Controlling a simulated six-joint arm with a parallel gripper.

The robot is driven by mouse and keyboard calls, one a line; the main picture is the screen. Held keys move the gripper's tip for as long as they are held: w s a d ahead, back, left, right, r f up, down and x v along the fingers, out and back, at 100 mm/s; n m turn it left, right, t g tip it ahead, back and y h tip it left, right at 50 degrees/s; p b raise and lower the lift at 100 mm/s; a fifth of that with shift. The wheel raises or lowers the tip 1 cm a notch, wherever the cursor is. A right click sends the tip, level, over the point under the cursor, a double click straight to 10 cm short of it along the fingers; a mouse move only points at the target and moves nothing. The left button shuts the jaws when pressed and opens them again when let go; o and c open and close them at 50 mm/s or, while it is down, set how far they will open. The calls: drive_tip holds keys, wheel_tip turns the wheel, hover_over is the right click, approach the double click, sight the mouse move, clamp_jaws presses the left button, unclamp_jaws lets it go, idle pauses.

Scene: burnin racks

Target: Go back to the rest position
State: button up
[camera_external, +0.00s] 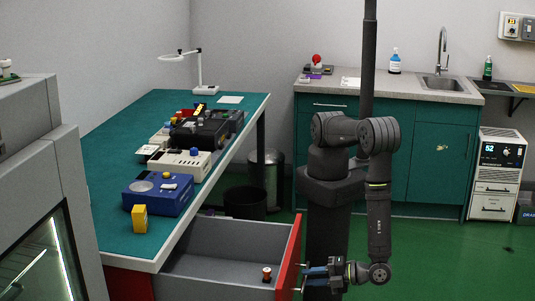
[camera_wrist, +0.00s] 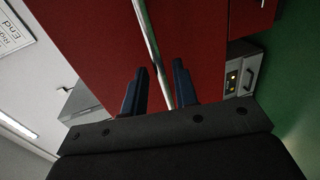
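My gripper (camera_external: 308,276) is low at the outer side of the red drawer front (camera_external: 289,255), with the arm hanging down beside it. In the wrist view my gripper's two dark blue fingers (camera_wrist: 160,67) are apart. The metal drawer handle (camera_wrist: 150,38) runs between them, with a gap visible on each side. The drawer (camera_external: 220,247) is pulled open under the green bench. A small orange and white object (camera_external: 266,274) stands inside it.
The green-topped bench (camera_external: 110,150) carries a blue device (camera_external: 158,195), a yellow box (camera_external: 139,218) and other instruments. A dark bin (camera_external: 245,203) stands behind the drawer. A sink counter (camera_external: 400,93) is at the back. Green floor is clear at right.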

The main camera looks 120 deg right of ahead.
drive_tip(key=shift+x, duration=1.15)
drive_tip(key=shift+s+a, duration=0.1)
drive_tip(key=v, duration=1.7)
drive_tip(key=shift+x, duration=8.8)
